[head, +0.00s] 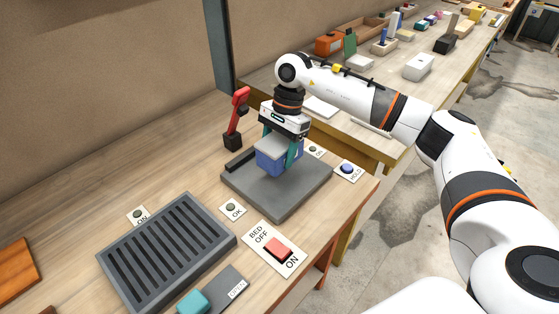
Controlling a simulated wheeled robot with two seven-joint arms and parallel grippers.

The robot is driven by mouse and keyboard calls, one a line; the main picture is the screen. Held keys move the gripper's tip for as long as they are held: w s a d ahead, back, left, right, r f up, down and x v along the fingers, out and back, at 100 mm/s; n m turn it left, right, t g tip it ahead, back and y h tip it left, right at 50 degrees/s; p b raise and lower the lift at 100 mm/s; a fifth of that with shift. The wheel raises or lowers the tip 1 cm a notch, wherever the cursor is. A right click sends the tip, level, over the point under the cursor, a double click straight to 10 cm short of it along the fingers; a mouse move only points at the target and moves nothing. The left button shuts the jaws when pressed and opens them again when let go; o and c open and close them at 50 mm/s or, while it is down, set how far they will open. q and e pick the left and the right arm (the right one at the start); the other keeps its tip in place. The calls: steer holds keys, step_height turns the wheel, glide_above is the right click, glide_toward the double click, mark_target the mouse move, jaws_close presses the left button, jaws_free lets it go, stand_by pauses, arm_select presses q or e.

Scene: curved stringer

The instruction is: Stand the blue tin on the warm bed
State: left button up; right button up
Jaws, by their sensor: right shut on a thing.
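My right gripper (281,148) is shut on the blue tin (272,163), a box with a pale top. It holds the tin over a flat grey plate (261,207) with a dark bar along its back left edge. I cannot tell whether the tin's bottom touches the plate. A grey ribbed tray (137,264) lies nearer on the left. A card (259,251) marked BED, OFF and ON carries a red rocker switch (278,249) in front of both; its setting is unclear. No label shows which is the warm bed. My left gripper is out of view.
A red upright lever (240,103) stands behind the plate. Round buttons on cards, including one marked HOLD (348,170), sit around it. A teal block (192,301) is at the front edge. A second bench (370,95) with several objects stands behind. An orange-brown board (16,272) lies left.

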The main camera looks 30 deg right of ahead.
step_height(320, 180, down, 4)
steer(key=shift+f+p, duration=0.1)
steer(key=shift+p, duration=0.2)
steer(key=shift+f, duration=0.1)
steer(key=shift+f, duration=0.15)
steer(key=o, duration=1.5)
steer(key=shift+c, duration=0.2)
